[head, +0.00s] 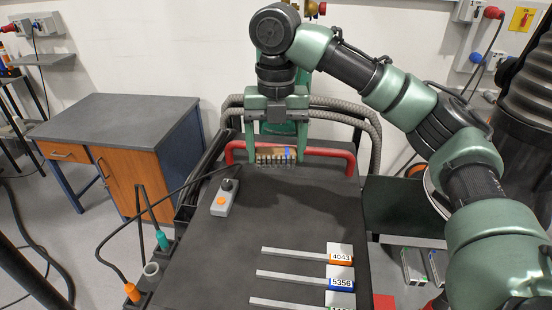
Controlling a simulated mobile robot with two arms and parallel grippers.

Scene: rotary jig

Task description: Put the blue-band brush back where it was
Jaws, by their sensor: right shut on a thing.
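My right gripper (276,147) points down over the far end of the dark bench. It is shut on the blue-band brush (270,154). The brush has a light brown wooden body, a blue band at its right end, and dark bristles pointing down. It lies crosswise between the fingers. I cannot tell whether the bristles touch the bench top or hang just above it. My left gripper is out of view.
A red rail (342,153) runs behind the brush. A grey box (223,200) with an orange button stands left on the bench (300,215). Front right are grey bars with labelled blocks, "4543" (340,255) and "5356" (341,284). Green (162,240) and orange-tipped tools stand at the left edge.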

